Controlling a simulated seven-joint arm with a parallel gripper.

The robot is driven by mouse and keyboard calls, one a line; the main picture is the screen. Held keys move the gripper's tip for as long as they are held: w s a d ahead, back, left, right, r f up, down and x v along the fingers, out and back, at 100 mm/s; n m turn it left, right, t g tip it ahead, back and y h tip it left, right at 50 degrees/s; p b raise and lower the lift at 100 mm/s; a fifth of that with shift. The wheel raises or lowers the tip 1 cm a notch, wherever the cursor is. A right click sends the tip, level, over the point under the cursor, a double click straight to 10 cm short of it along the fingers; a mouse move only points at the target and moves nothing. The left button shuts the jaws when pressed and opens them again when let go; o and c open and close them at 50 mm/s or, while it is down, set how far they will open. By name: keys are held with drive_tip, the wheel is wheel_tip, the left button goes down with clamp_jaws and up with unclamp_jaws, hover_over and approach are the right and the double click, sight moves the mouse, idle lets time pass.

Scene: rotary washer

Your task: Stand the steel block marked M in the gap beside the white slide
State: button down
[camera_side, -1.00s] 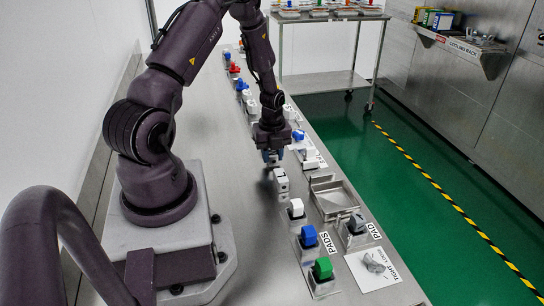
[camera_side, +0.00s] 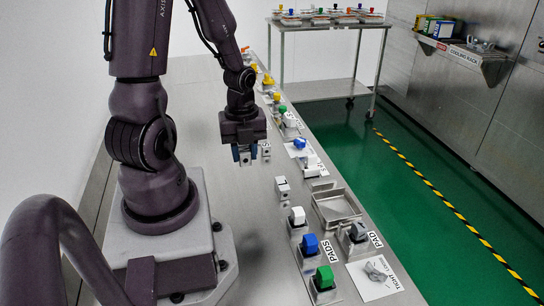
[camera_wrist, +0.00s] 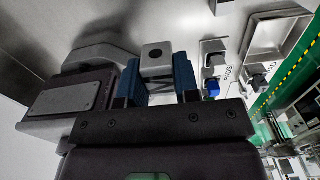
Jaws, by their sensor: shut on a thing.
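My gripper (camera_side: 245,157) is shut on a small steel block, held between its two blue fingertips above the bare table, left of the row of fixtures. No gap is clearly visible.
A small steel piece (camera_side: 265,150) stands just right of my gripper. An open steel tray (camera_side: 337,207), blue knob (camera_side: 309,243), green knob (camera_side: 324,277) and dark grey knob (camera_side: 357,232) line the near right. The table (camera_side: 205,90) is bare on the left.

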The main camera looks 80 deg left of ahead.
drive_tip(key=w+d+m, duration=0.1)
drive_tip(key=w+d, duration=0.3)
drive_tip(key=w, duration=0.3)
drive_tip(key=n, duration=0.1)
hover_over(319, 173)
drive_tip(key=s+d, duration=0.2)
drive_tip(key=d, duration=0.1)
drive_tip(key=f, duration=0.8)
drive_tip(key=shift+w+a+f, duration=0.2)
drive_tip(key=shift+f, duration=0.1)
drive_tip(key=shift+w+a+f, duration=0.1)
drive_tip(key=shift+w+f, duration=0.05)
drive_tip(key=shift+f, duration=0.1)
drive_tip(key=shift+w+f, duration=0.15)
drive_tip(key=shift+f, duration=1.5)
drive_tip(key=shift+f, duration=0.15)
drive_tip(key=c, duration=0.8)
unclamp_jaws()
drive_tip(key=shift+c, duration=0.2)
